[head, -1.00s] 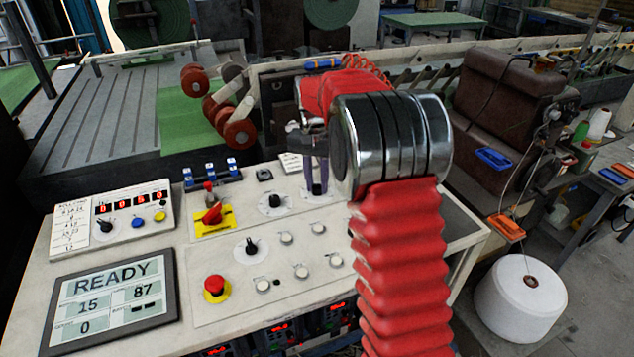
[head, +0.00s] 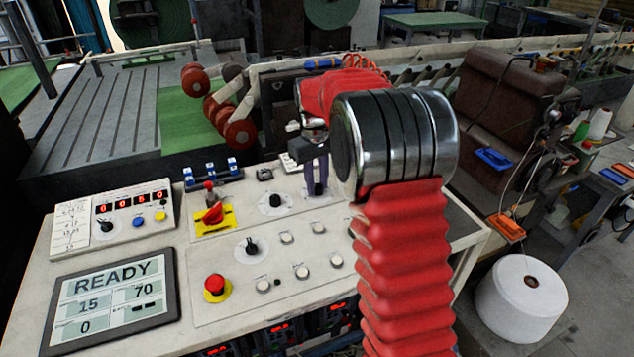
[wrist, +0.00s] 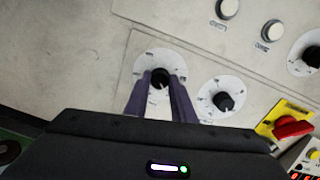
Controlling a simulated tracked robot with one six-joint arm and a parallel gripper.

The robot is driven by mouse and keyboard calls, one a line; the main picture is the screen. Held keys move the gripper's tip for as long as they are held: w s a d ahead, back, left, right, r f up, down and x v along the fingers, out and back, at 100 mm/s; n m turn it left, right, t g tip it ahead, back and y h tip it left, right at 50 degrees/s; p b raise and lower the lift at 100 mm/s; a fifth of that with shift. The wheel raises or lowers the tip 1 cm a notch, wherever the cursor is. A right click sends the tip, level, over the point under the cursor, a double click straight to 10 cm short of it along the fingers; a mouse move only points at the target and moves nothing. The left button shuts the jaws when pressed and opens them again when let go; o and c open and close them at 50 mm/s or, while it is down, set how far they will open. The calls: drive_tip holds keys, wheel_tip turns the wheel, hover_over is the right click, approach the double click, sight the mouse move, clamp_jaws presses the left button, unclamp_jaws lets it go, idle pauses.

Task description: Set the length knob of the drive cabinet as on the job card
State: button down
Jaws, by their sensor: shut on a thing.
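My gripper (head: 318,184) is shut on a black knob at the far right of the cabinet's sloping panel (head: 215,305). In the wrist view its purple fingers stand on both sides of this black knob (wrist: 160,78), which sits on a round white dial. The dial marks are too small to read. A second black knob (wrist: 224,101) is beside it, free. The job card (head: 71,227) is a white sheet with handwriting at the left, not legible here. The screen (head: 112,300) reads READY, 15, 70 and 0.
A red emergency button (head: 215,285) and a red switch on a yellow plate (head: 213,217) are left of my gripper. Several pale buttons (head: 301,271) and another black knob (head: 251,246) are nearer. A counter box (head: 130,205) shows red digits. A white spool (head: 522,300) stands at the right.

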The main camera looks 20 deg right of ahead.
sight(317, 187)
drive_tip(key=n, duration=0.5)
drive_tip(key=shift+n, duration=0.3)
drive_tip(key=n, duration=0.6)
drive_tip(key=shift+s, duration=0.1)
drive_tip(key=c, duration=1.5)
unclamp_jaws()
drive_tip(key=shift+r, duration=0.1)
drive_tip(key=r, duration=1.3)
drive_tip(key=shift+s+r, duration=0.25)
